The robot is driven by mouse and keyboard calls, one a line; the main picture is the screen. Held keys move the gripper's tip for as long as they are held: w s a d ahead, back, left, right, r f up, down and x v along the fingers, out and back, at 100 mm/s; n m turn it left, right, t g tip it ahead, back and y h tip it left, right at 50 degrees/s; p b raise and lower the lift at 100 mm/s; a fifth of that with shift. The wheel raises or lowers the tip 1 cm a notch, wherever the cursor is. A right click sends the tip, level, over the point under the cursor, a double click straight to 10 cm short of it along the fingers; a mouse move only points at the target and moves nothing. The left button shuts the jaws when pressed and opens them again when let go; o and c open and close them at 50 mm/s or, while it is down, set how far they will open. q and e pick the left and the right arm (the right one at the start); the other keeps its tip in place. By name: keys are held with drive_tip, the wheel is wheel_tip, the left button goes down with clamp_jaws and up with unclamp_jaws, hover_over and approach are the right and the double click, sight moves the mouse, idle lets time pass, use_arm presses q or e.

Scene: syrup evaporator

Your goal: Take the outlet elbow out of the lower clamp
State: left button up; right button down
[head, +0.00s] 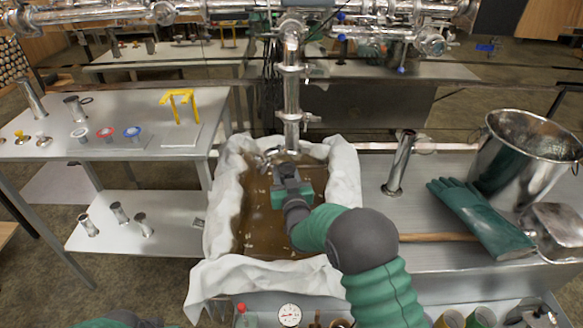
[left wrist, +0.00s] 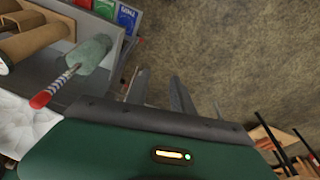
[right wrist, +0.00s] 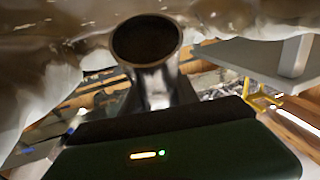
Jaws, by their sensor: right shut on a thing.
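The outlet elbow (right wrist: 160,80) is a shiny metal tube; in the right wrist view its dark open mouth faces up. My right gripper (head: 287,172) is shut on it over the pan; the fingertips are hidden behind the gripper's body. In the head view the elbow (head: 291,138) shows only partly, just below the lower clamp (head: 291,117) on the vertical pipe. I cannot tell whether they touch. My left gripper (left wrist: 160,88) shows in the left wrist view, its fingers apart and empty, away from the pipe.
A cloth-lined pan (head: 343,185) of brown liquid lies under the pipe. To the right are a steel bucket (head: 525,160), a green glove (head: 470,210) and an upright metal tube (head: 400,165). A left bench (head: 100,105) carries a yellow stand (head: 182,105) and small fittings.

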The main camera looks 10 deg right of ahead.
drive_tip(key=s+a, duration=0.1)
drive_tip(key=s, duration=0.8)
drive_tip(key=shift+s+a+p, duration=0.4)
